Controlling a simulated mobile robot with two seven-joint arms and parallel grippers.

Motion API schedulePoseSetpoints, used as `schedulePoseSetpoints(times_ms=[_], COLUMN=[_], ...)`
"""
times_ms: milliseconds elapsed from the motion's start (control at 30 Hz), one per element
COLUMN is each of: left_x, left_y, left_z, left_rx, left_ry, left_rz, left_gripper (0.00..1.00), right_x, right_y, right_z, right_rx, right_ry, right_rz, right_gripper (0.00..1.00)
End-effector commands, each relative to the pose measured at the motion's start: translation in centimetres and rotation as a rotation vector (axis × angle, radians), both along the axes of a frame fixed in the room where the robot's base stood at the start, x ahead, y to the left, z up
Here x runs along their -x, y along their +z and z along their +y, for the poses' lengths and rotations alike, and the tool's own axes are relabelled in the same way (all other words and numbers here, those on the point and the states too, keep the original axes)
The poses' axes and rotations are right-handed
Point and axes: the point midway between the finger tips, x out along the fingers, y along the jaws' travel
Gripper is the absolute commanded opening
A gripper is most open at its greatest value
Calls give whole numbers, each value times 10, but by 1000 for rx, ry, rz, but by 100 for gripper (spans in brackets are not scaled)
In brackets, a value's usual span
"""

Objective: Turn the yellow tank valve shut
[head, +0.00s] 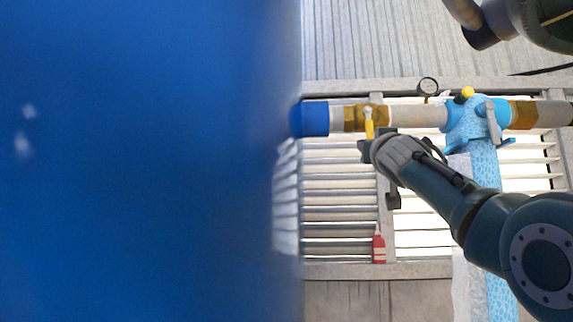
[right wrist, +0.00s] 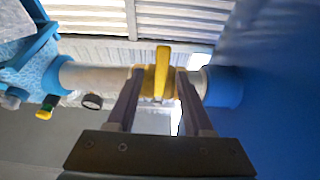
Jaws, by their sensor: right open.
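The yellow valve handle (head: 369,124) sits on a brass fitting (head: 379,113) in the pipe beside the blue tank. It looks crosswise to the pipe in the head view. In the right wrist view the yellow handle (right wrist: 162,60) stands between the fingers, with gaps to both sides. My right gripper (head: 368,148) is at the handle's lower end in the head view; it also shows in the right wrist view (right wrist: 160,80), open and astride the handle. Whether either finger touches the brass cannot be told. My left gripper is not in view.
The big blue tank (head: 140,160) fills the left of the head view. A round gauge (head: 428,86) and a light-blue valve body (head: 464,120) with a grey lever (head: 491,120) are on the pipe to the right. A red bottle-like object (head: 379,246) stands by the slatted wall.

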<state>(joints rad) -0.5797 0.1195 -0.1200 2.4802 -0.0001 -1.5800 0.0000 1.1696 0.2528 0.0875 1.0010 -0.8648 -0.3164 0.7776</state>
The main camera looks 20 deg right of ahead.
Motion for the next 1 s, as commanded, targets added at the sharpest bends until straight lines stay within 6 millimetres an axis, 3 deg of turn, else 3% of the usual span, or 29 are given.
schedulePoseSetpoints(times_ms=[600, 1000], left_x=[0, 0], left_y=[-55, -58], left_z=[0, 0], left_rx=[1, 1], left_ry=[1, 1], left_rz=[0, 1], left_gripper=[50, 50], right_x=[64, 72], right_y=[-36, -36], right_z=[40, 44], right_rx=[3, 2], right_ry=[10, 10], right_rz=[3, 5], right_gripper=[51, 51])
